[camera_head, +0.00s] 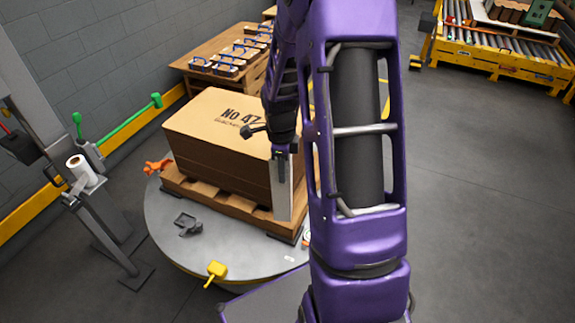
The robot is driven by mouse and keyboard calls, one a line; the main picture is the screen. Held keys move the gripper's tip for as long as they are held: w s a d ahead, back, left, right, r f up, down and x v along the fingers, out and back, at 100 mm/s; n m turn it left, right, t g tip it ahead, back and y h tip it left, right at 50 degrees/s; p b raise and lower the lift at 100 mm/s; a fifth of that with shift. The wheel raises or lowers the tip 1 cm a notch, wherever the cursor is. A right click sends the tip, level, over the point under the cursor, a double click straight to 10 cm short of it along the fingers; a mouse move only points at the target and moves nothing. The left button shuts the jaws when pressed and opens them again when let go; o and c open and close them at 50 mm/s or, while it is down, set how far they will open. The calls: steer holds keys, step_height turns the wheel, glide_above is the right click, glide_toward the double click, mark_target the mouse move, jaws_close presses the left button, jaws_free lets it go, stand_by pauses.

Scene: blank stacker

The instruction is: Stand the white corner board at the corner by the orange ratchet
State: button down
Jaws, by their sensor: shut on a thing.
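My gripper (281,152) is shut on the white corner board (283,190), gripping its upper end. The board hangs upright in front of the right part of the brown carton stack (215,168). Its lower end is near the pallet's front right edge; I cannot tell if it touches the stack or pallet. The stack, marked "No 47", sits on a wooden pallet (214,203) on a round grey turntable (165,238). An orange ratchet (157,165) lies by the stack's left corner. A small orange piece (306,240) shows at right, mostly hidden by my arm.
A wrapping post with a white roll (81,170) stands left. A wooden table (212,50) is behind, and a yellow roller conveyor (500,55) is at back right. The right floor is clear.

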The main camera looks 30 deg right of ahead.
steer(key=w+d+f+m+b, duration=0.2)
steer(key=w+f+m+b, duration=0.1)
steer(key=w+f+b, duration=0.2)
steer(key=shift+w+f+m, duration=0.4)
steer(key=shift+w+f, duration=0.25)
steer(key=shift+w, duration=0.1)
stand_by(0.9)
steer(key=shift+d+f, duration=0.15)
steer(key=shift+f, duration=0.05)
stand_by(0.7)
steer(key=shift+s+f+b, duration=0.2)
steer(key=shift+f+b, duration=0.15)
steer(key=shift+f, duration=0.05)
stand_by(0.3)
steer(key=c, duration=0.9)
jaws_free()
steer(key=shift+r, duration=0.1)
steer(key=r+p, duration=0.3)
steer(key=r, duration=1.5)
steer(key=shift+a, duration=0.2)
